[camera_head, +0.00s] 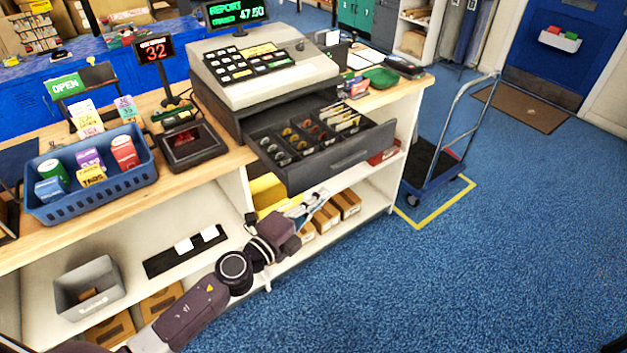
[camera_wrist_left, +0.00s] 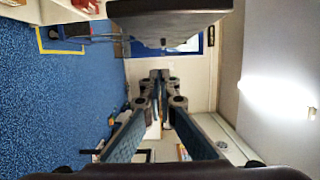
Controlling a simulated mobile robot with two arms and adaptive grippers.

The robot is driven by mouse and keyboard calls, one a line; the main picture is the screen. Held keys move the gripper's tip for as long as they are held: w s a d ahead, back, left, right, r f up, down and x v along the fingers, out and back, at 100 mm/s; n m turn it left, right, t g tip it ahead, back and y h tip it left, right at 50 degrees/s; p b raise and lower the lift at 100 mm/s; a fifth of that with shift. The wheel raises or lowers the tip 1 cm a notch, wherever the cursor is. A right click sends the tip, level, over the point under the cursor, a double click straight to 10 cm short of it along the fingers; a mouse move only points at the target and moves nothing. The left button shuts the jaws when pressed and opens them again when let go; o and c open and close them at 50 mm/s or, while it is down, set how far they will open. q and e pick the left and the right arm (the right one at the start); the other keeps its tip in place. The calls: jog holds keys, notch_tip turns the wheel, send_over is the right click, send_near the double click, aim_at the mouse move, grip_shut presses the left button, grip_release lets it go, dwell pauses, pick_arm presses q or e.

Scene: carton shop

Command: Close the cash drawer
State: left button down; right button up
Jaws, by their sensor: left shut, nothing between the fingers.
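The cash drawer (camera_head: 348,158) stands pulled out from under the cash register (camera_head: 262,70), with coins and notes showing in its compartments. My left gripper (camera_head: 318,202) is shut and empty, just below the drawer front in the head view, in front of the shelf opening under the counter. In the left wrist view the shut fingertips (camera_wrist_left: 160,76) lie beneath a dark slab in the picture, which looks like the drawer (camera_wrist_left: 168,22). I cannot tell whether they touch it. My right gripper is in neither view.
Shelves below hold boxes and a grey bin (camera_head: 90,297). A hand cart (camera_head: 432,170) stands right of the counter. The blue floor in front is clear.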

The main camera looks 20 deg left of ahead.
aim_at(276, 135)
pick_arm(q)
jog(key=w+a, duration=0.1)
jog(key=w+a+b, duration=0.1)
jog(key=w, duration=0.1)
jog(key=shift+w+a+f, duration=0.1)
jog(key=shift+w+a, duration=0.15)
jog(key=shift+a, duration=0.05)
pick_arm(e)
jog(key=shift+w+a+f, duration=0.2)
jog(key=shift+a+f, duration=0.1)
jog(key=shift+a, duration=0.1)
pick_arm(q)
jog(key=shift+w, duration=0.1)
jog(key=w+a+b, duration=0.3)
jog(key=w+a, duration=0.1)
jog(key=a, duration=0.1)
jog(key=w+a+b, duration=0.3)
jog(key=w+a, duration=0.1)
jog(key=a, duration=0.2)
jog(key=w+a+b, duration=0.3)
jog(key=w+a, duration=0.1)
jog(key=a, duration=0.1)
jog(key=shift+w+a, duration=0.35)
jog(key=shift+w, duration=0.05)
jog(key=shift+w+a, duration=0.25)
jog(key=shift+a, duration=0.05)
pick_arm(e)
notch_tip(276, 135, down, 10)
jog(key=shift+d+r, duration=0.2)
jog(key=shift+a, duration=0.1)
